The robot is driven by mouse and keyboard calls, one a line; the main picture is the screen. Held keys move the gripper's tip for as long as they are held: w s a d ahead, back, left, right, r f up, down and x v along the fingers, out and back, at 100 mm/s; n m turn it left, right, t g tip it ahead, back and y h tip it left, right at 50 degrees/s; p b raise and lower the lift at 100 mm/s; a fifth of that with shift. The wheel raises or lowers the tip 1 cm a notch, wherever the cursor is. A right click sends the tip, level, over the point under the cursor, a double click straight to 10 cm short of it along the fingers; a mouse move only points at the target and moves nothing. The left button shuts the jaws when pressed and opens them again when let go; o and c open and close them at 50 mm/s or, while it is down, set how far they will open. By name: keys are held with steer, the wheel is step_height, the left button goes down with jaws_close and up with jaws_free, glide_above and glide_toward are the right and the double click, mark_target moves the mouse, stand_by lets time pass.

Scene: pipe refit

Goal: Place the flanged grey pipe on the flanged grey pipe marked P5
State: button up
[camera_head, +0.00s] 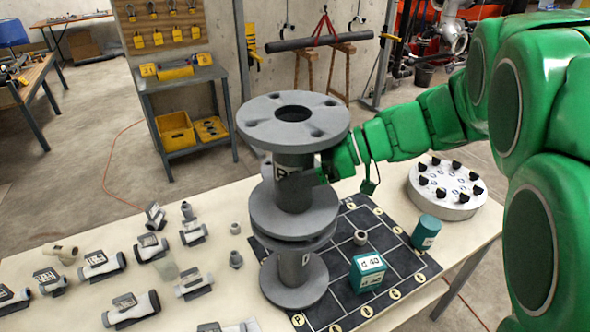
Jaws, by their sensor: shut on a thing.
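My gripper (322,174) reaches in from the right and is shut on the flanged grey pipe (294,197). This pipe is upright, with a wide holed flange on top, a lower flange and a partly covered white label on its neck. Directly below it stands another flanged grey pipe (292,292), upright at the left part of the black grid mat, with a label only partly readable. The held pipe's lower flange hides most of the lower pipe's top flange, whose edge shows slightly to the right. I cannot tell whether the two flanges touch. The fingertips are mostly hidden.
The black mat (395,262) also holds a teal block (367,280), a teal cylinder (426,232) and a small grey ring (360,238). A round grey plate with black knobs (447,190) is at right. Several small pipe fittings (133,308) cover the table's left.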

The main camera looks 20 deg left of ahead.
steer(key=shift+f, duration=0.45)
steer(key=shift+f, duration=0.1)
steer(key=o, duration=1.8)
steer(key=shift+v, duration=6)
